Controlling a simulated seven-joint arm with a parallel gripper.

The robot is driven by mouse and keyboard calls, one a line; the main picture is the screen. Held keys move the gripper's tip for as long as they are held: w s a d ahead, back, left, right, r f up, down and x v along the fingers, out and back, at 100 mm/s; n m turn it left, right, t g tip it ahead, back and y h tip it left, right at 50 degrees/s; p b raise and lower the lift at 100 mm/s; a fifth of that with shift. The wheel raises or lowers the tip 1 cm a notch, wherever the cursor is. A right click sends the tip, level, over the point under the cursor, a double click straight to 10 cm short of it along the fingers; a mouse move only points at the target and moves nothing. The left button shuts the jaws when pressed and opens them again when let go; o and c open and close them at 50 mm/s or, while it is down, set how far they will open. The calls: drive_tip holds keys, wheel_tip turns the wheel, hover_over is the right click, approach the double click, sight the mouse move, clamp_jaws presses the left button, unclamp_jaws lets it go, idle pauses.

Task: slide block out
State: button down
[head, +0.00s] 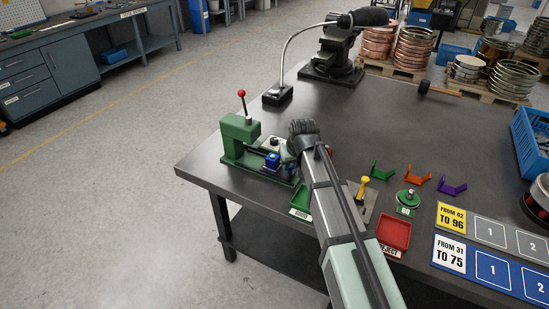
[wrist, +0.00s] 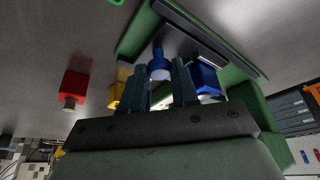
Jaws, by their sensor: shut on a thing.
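The green fixture (head: 238,135) with a red-knobbed lever stands near the table's left edge. A blue block (head: 272,160) sits on it, just left of my gripper (head: 289,153). In the wrist view, my gripper (wrist: 162,80) has a round blue knob (wrist: 160,66) between its fingertips and is shut on it. The square blue block (wrist: 207,78) shows right beside the right finger. The green fixture (wrist: 247,62) frames them with a grey rail behind. The fingers hide part of the block, and I cannot tell how it joins the knob.
A green tray (head: 301,199), a red reject tray (head: 394,232), a yellow-topped piece (head: 363,187) and a green round gauge (head: 408,198) lie to the right. Coloured brackets (head: 418,174) lie beyond. A vise (head: 336,50) and lamp base (head: 277,94) stand behind. The middle of the table is clear.

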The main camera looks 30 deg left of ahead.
drive_tip(key=shift+d, duration=1.75)
drive_tip(key=c, duration=0.9)
unclamp_jaws()
drive_tip(key=shift+o, duration=0.2)
drive_tip(key=v, duration=1.3)
drive_tip(key=shift+r, duration=0.4)
drive_tip(key=shift+s, duration=0.1)
